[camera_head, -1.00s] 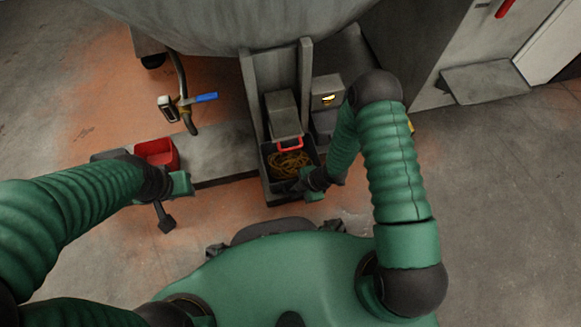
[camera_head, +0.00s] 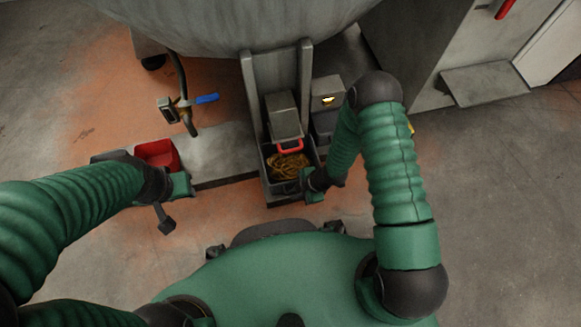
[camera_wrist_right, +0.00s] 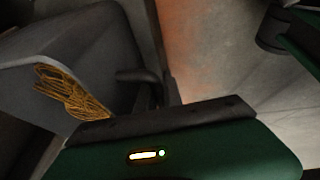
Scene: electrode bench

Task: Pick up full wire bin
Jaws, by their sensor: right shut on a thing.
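The wire bin (camera_head: 275,193) is a dark grey open box at the foot of the grey machine. It holds a coil of yellow wire (camera_head: 288,165), and a red handle-shaped part (camera_head: 290,147) shows at its back. My right gripper (camera_head: 298,187) is at the bin's front right and is shut on its edge. In the right wrist view the grey bin (camera_wrist_right: 85,45) and the wire (camera_wrist_right: 70,92) lie left of the dark gripper finger (camera_wrist_right: 142,78). My left gripper (camera_head: 172,202) hangs apart from the bin, by a red bin; its jaw state is unclear.
Two grey uprights (camera_head: 305,90) flank the space behind the wire bin. A valve with a blue lever (camera_head: 206,99) is farther left. Open floor lies to the right.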

